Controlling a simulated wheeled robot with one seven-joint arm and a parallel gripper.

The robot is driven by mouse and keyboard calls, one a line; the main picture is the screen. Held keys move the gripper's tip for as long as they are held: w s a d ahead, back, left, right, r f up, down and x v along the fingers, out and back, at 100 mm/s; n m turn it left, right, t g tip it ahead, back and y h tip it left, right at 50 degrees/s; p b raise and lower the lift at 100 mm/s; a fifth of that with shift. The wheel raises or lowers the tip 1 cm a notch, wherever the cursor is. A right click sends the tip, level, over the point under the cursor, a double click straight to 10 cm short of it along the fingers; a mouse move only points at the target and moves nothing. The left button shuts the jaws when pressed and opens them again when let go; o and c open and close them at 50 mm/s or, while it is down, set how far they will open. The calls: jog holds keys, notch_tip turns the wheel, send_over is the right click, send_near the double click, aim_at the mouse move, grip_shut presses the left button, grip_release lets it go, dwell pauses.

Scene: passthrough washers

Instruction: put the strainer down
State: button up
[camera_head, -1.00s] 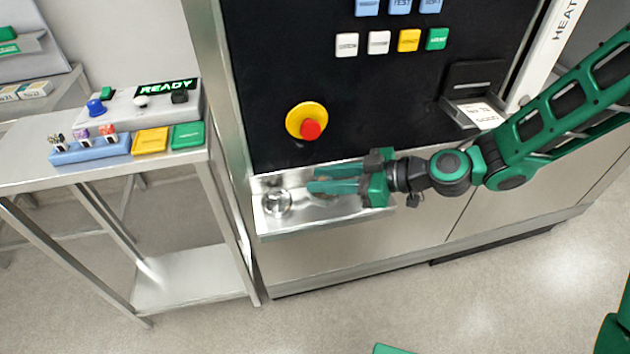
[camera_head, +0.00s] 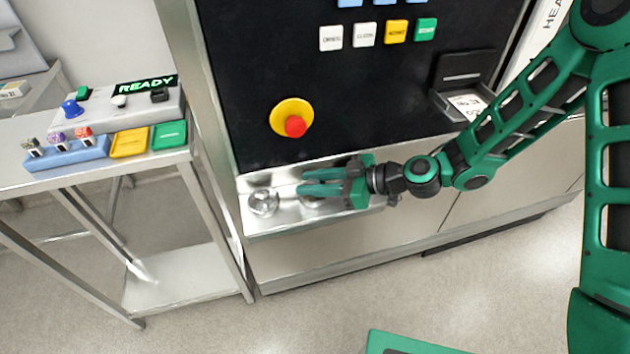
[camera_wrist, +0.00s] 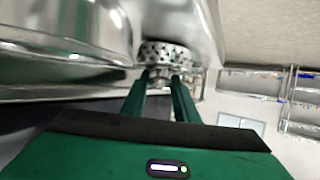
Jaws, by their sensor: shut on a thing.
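The strainer (camera_wrist: 165,54) is a small perforated metal basket. In the wrist view it sits between the tips of my gripper (camera_wrist: 160,84), which is shut on it. In the head view my gripper (camera_head: 305,184) reaches leftward, low over the steel ledge (camera_head: 285,222) at the foot of the black panel. The strainer is mostly hidden there by the green fingers. I cannot tell whether it touches the ledge. A round metal drain or bowl (camera_head: 263,202) lies on the ledge just left of the fingertips.
The black panel carries a red and yellow stop button (camera_head: 293,119) above my gripper, several coloured keys and a card slot (camera_head: 461,90). A steel side table (camera_head: 75,173) with a READY box (camera_head: 130,105) stands to the left.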

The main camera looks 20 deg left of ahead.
jog(key=shift+f, duration=0.1)
jog(key=o, duration=1.1)
jog(key=shift+d, duration=0.1)
jog(key=v, duration=1.2)
